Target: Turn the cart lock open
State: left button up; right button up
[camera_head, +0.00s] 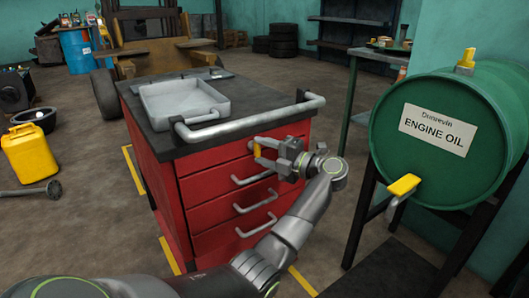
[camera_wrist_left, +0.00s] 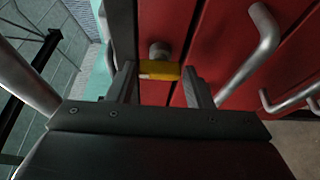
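The red tool cart (camera_head: 190,215) stands in the middle of the head view. Its lock has a yellow handle (camera_head: 257,150) on the front, near the top drawer. The left wrist view shows the yellow lock handle (camera_wrist_left: 159,70) lying crosswise below a round grey stub on the red front. My left gripper (camera_head: 267,153) is at the lock. In the left wrist view its two fingers (camera_wrist_left: 158,75) are apart, one on each side of the yellow handle, with small gaps visible. My right gripper is not in view.
A grey handrail (camera_head: 250,118) runs along the cart's top edge, above my left gripper. Drawer handles (camera_head: 255,200) stick out below it. A green engine oil drum (camera_head: 440,170) on a stand is close on the right. A yellow canister (camera_head: 30,152) stands left.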

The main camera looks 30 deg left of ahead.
pick_arm(q)
jog(key=o, duration=0.3)
jog(key=d, duration=1.7)
jog(key=shift+d, duration=0.2)
